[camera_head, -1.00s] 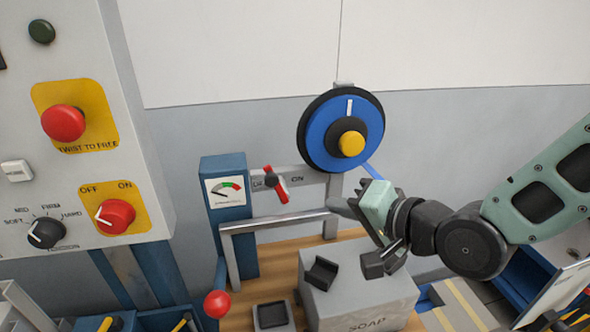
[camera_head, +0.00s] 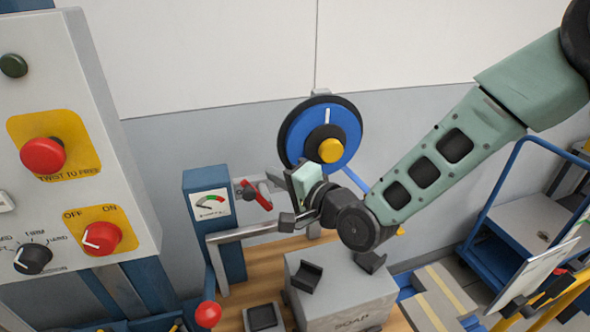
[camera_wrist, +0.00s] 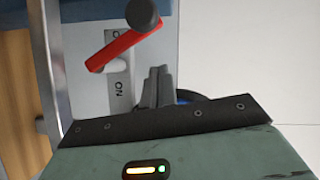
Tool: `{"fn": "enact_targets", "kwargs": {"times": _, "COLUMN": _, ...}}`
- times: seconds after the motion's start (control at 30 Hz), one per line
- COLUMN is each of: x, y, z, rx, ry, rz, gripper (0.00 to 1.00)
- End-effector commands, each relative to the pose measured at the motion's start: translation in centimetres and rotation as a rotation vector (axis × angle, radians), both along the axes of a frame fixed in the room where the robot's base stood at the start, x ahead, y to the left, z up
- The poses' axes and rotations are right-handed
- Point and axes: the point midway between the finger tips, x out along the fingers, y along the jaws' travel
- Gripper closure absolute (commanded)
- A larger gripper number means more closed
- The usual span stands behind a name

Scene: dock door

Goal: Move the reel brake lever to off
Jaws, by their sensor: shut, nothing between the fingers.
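My gripper (camera_head: 284,178) is just right of the lever in the head view. Its fingers (camera_wrist: 158,88) are shut and empty, with a visible gap to the red bar. It hides the ON label in the head view.
A metal rail (camera_head: 245,232) runs below the lever. A blue gauge post (camera_head: 208,207) stands at its left. A grey SOAP box (camera_head: 340,292) sits below my arm. A red ball handle (camera_head: 208,314) rises at front, and a control panel (camera_head: 75,140) fills the left.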

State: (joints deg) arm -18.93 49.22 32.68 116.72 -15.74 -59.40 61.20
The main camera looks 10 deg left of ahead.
Motion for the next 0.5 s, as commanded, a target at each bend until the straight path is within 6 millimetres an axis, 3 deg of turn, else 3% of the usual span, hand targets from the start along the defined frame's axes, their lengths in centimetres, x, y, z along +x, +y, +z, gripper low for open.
{"fn": "enact_targets", "kwargs": {"times": 0.2, "x": -2.4, "y": 0.4, "z": -0.1, "rx": 0.000, "ry": 0.002, "rz": 0.001, "gripper": 1.00}}
{"fn": "enact_targets", "kwargs": {"times": 0.5, "x": -2.9, "y": 0.4, "z": -0.4, "rx": -0.001, "ry": 0.000, "rz": 0.000, "gripper": 1.00}}
